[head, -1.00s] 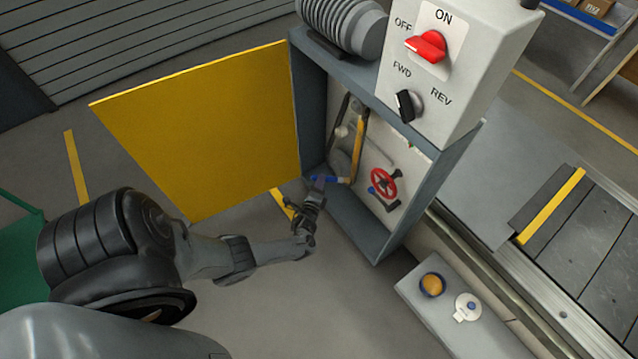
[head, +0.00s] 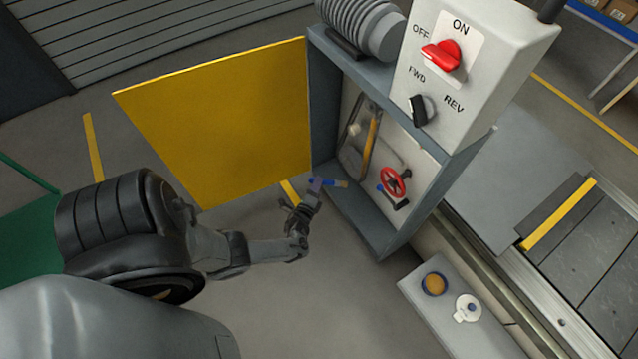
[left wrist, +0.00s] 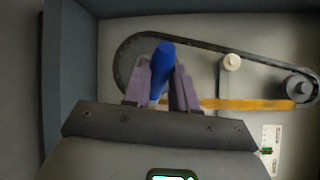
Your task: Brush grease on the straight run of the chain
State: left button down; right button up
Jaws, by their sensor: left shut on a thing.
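My left gripper (head: 312,192) is shut on a brush (head: 341,184) with a blue handle and an orange-yellow tip, held at the open front of the cabinet. In the left wrist view the blue handle (left wrist: 165,60) stands between the gripper's fingers (left wrist: 161,86); the bristles are hidden there. The dark chain (left wrist: 200,43) loops around wheels on the cabinet's back panel. An orange-yellow band (left wrist: 250,104) covers its lower straight run in that view; the band also shows in the head view (head: 371,142). The brush looks apart from the band. My right gripper is not in view.
The yellow door (head: 220,125) stands open on the left. A red handwheel (head: 394,181) is inside the cabinet (head: 368,222). A control box (head: 470,80) sits above.

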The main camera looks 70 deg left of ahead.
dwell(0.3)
pick_arm(q)
jog(key=shift+s+d+p, duration=0.15)
jog(key=shift+s+p, duration=0.1)
jog(key=shift+s, duration=0.55)
jog(key=shift+s+d+p, duration=0.1)
jog(key=shift+s+p, duration=0.15)
jog(key=shift+s, duration=0.5)
jog(key=shift+a+f, duration=0.1)
